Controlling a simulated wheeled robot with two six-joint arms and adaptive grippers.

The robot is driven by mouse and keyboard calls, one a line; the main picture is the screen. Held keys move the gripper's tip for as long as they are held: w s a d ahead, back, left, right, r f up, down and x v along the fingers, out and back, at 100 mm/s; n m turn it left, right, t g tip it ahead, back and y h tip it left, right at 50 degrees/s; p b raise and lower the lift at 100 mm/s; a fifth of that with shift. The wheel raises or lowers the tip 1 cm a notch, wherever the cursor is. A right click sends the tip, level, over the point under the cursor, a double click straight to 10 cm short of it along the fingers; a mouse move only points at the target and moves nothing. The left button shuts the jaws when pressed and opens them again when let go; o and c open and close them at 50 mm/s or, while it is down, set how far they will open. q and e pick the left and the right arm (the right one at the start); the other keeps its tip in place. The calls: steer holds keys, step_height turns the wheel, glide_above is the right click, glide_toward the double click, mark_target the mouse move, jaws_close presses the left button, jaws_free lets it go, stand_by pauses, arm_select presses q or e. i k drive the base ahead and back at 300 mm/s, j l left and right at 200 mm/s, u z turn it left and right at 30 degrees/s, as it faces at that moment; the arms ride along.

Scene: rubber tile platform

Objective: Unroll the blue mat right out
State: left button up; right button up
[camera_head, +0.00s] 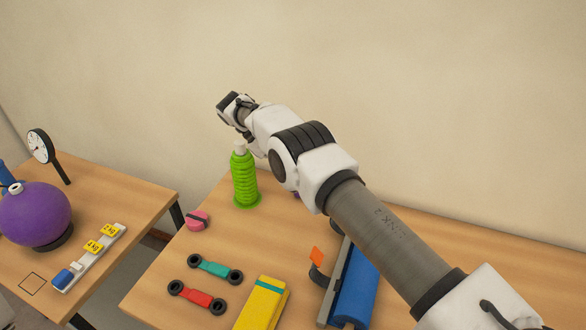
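A blue roll (357,287), which looks like the mat, lies at the front right of the nearer wooden table. It looks rolled up, beside a grey strip (334,282). My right arm crosses in front of it and hides its right side and part of its far end. My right arm comes in from the lower right. Its dark end (230,103) is raised at upper left, above and behind the green bottle, well away from the roll. Its fingers cannot be made out. My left gripper is not in view.
On the nearer table stand a green ribbed bottle (243,178), a pink disc (198,219), teal (215,269) and red (197,295) bars, a yellow block (263,305) and an orange tab (317,257). A purple ball (36,215) and dial (40,146) stand on the left table, across a gap.

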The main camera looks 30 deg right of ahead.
mark_target(354, 305)
steer(key=k+j, duration=0.5)
steer(key=k, duration=0.2)
steer(key=k+j, duration=0.5)
steer(key=k, duration=0.15)
